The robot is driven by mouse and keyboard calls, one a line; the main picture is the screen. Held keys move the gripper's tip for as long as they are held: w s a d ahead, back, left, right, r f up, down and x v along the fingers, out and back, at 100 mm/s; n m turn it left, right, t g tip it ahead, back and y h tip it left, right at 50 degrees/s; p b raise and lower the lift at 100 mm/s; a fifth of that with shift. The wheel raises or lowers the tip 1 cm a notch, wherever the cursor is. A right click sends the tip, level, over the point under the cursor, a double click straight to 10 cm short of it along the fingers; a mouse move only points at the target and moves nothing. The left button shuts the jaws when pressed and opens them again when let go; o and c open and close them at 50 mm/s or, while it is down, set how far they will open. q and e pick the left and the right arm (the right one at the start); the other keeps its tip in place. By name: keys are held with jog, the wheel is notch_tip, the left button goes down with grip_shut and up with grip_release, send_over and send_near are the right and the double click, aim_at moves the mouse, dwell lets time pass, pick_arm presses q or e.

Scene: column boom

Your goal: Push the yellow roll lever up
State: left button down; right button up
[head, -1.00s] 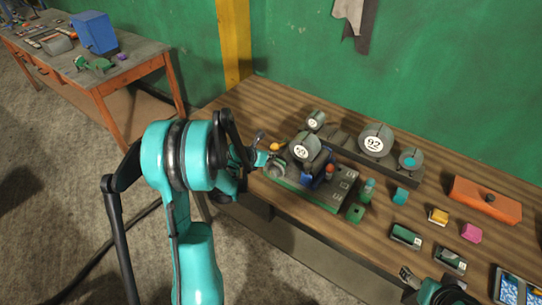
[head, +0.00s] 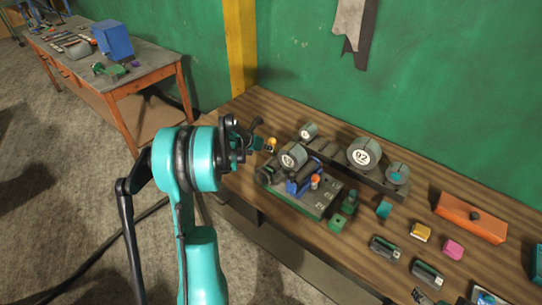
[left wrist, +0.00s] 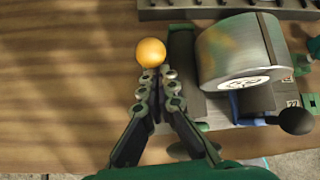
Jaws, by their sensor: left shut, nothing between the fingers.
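The yellow roll lever shows as a small round yellow knob (head: 271,144) at the left end of the grey-green device (head: 318,200) on the wooden bench. In the left wrist view the knob (left wrist: 151,51) is just beyond my left fingertips (left wrist: 158,76), very close to them; I cannot tell whether they touch. The left gripper (head: 256,134) is shut and empty, beside the knob on its left in the head view. The lever's stem is hidden. Only a dark scrap of my right gripper (head: 418,296) shows at the bottom edge; its fingers cannot be read.
A grey drum (head: 292,156) sits on the device close to the knob, with a black ball-ended handle (left wrist: 297,121) nearby. A rack holds discs, one marked 92 (head: 364,154). Blocks and an orange box (head: 470,217) lie to the right. Bare wood is left of the knob.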

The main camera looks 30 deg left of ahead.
aim_at(274, 139)
pick_arm(q)
jog(key=shift+w+r, duration=0.45)
jog(key=shift+w, duration=0.15)
jog(key=shift+w+r, duration=0.4)
jog(key=shift+w, duration=0.2)
jog(key=shift+w+d+r, duration=0.15)
jog(key=shift+w+r, duration=0.1)
jog(key=shift+w, duration=0.4)
jog(key=shift+w+r, duration=0.55)
jog(key=shift+r, duration=0.15)
pick_arm(e)
jog(key=shift+s+a+r, duration=0.1)
jog(key=shift+s+r, duration=0.3)
jog(key=shift+s, duration=0.15)
